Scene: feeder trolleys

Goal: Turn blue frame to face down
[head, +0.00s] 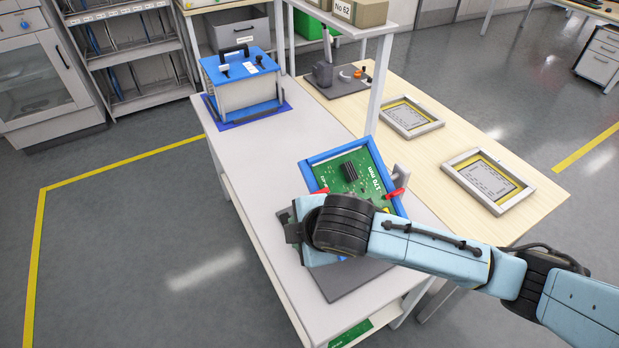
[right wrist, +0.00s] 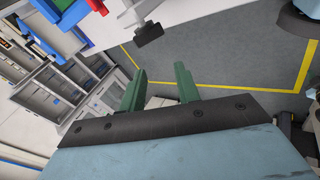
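The blue frame (head: 333,155) holds a green board (head: 338,177) marked "170 mm", its component side toward the head camera. It is over a dark grey base (head: 345,285) on the white bench, and my right arm hides its lower part. Red parts (head: 396,193) show at its sides. In the right wrist view, a blue and red part (right wrist: 95,7) shows at the upper left. My right gripper (right wrist: 158,78) has its green fingers apart with nothing between them; it is beside the bench edge, apart from the frame. My left gripper is not in view.
A blue-topped box (head: 240,70) stands on the bench's far end, with bare bench (head: 265,150) between. A wooden table (head: 440,145) at right carries two framed panels (head: 410,118) (head: 488,180). A dark bracket (right wrist: 150,33) juts over the bench edge. Floor at left is clear.

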